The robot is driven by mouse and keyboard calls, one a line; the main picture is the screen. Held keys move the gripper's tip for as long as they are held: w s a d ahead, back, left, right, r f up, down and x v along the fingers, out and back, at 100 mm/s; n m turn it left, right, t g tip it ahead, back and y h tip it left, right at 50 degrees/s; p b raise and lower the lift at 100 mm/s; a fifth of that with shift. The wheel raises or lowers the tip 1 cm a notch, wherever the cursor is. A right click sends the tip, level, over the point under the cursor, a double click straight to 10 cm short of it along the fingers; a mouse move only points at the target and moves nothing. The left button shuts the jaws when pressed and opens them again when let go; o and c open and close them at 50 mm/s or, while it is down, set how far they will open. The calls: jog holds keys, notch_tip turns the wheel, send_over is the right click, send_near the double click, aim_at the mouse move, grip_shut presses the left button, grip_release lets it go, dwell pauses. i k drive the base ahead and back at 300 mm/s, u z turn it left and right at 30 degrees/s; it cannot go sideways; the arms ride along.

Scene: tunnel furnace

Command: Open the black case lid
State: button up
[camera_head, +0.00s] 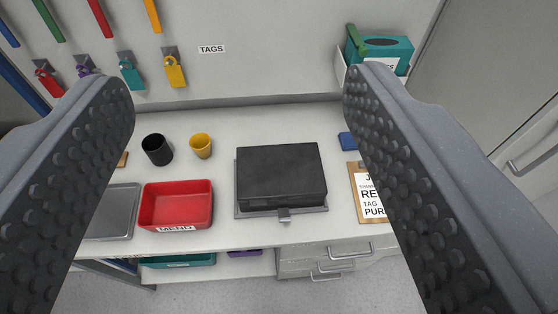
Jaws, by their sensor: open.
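The black case (281,175) sits on a grey tray or base plate (244,214) on the white counter, right of the middle. Its lid looks shut. A small grey latch or tab (284,215) sticks out at the front edge below the case. My gripper (238,90) is open and empty, with its two dark studded fingers wide apart at the left and right of the picture. The case shows between the fingers, farther off and below, with no contact visible.
A red bin (176,205), a black cup (157,150) and a yellow cup (201,146) stand left of the case. A clipboard (368,192) and a blue block (347,141) lie right of it. Drawers (345,257) are below the counter.

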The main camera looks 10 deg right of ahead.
aim_at(281, 172)
jog(key=u, duration=1.95)
jog(key=k, duration=1.55)
jog(key=z, duration=0.85)
jog(key=i, duration=1.05)
jog(key=u, duration=0.05)
